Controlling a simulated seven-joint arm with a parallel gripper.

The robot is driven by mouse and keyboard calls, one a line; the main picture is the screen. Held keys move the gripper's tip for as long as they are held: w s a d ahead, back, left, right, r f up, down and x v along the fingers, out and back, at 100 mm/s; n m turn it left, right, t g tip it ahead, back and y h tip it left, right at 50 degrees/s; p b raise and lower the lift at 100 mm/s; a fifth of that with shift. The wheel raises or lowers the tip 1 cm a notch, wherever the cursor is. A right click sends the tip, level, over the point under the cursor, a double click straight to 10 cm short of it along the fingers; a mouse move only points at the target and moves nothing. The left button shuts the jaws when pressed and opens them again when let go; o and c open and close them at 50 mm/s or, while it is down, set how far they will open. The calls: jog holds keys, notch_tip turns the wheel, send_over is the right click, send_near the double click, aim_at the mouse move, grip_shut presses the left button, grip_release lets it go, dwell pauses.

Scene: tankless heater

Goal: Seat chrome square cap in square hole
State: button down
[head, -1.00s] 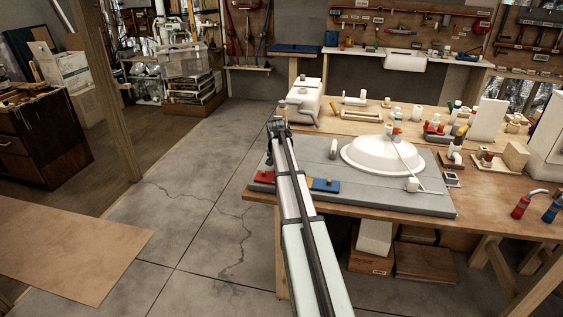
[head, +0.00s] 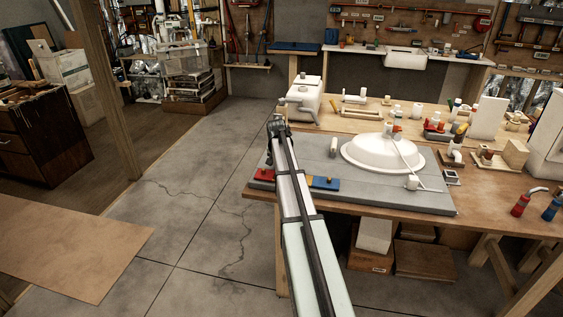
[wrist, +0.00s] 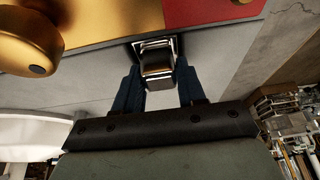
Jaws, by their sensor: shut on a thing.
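The chrome square cap (wrist: 157,62) shows in the wrist view as a shiny square piece with a dark face. My gripper (wrist: 158,76) has its two dark blue fingers on either side of the cap and is shut on it. The cap is over or close to the grey board (wrist: 85,62); I cannot tell whether it touches it. No square hole can be made out; it may be hidden under the cap. In the head view my arm hides the cap, and the grey board (head: 350,192) lies on the workbench.
A brass-coloured part (wrist: 25,40) and a red block (wrist: 205,10) are close to the cap in the wrist view. In the head view a blue block (head: 325,183) and a white basin (head: 383,152) are on the board. Floor lies left of the bench.

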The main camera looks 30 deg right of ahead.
jog(key=c, duration=0.6)
grip_release()
jog(key=shift+o, duration=0.2)
jog(key=v, duration=1.3)
jog(key=shift+r, duration=0.35)
jog(key=shift+s+a, duration=0.15)
